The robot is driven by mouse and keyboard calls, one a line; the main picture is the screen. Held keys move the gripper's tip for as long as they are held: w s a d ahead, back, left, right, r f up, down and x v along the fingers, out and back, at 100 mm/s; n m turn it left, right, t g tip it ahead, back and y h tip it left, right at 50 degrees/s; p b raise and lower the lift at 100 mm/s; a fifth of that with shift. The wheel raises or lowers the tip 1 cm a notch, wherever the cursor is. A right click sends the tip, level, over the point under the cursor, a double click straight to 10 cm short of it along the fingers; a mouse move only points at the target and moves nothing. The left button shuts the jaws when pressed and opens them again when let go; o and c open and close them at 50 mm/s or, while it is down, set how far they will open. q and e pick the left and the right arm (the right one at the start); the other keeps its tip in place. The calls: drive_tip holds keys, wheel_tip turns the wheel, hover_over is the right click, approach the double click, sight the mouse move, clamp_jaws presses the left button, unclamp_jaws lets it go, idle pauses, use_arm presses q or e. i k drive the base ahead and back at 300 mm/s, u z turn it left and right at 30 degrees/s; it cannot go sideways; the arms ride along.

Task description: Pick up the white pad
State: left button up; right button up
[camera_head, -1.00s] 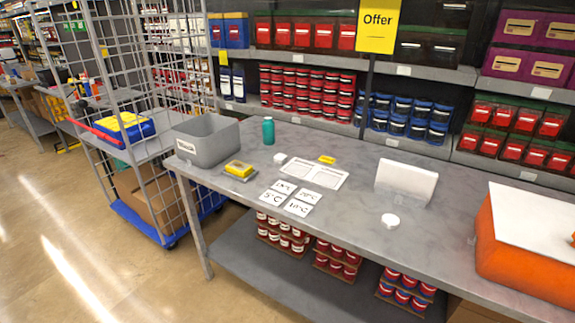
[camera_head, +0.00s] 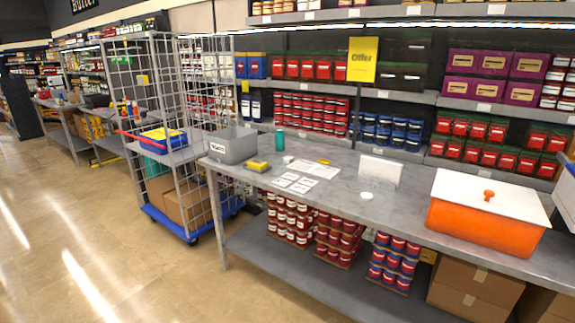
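Several white things lie on the long grey table (camera_head: 330,215), and I cannot tell for sure which is the pad. A small round white piece (camera_head: 367,197) lies flat near the table's middle. A white upright block (camera_head: 380,171) stands behind it. A small white piece (camera_head: 288,160) lies farther left, near the green bottle (camera_head: 279,141). White cards with printing (camera_head: 293,182) and white sheets (camera_head: 313,169) lie between them. Neither of my grippers is in view.
A grey bin (camera_head: 233,146) and a yellow sponge-like block (camera_head: 257,165) are at the table's left end. An orange box with a white lid (camera_head: 487,209) stands at the right. A wire cage trolley (camera_head: 178,150) is left of the table. Open floor lies in front.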

sight(289, 160)
drive_tip(key=u, duration=0.55)
drive_tip(key=i, duration=0.75)
drive_tip(key=u, duration=1)
drive_tip(key=i, duration=2.4)
drive_tip(key=z, duration=1.5)
drive_tip(key=i, duration=0.7)
drive_tip(key=z, duration=0.65)
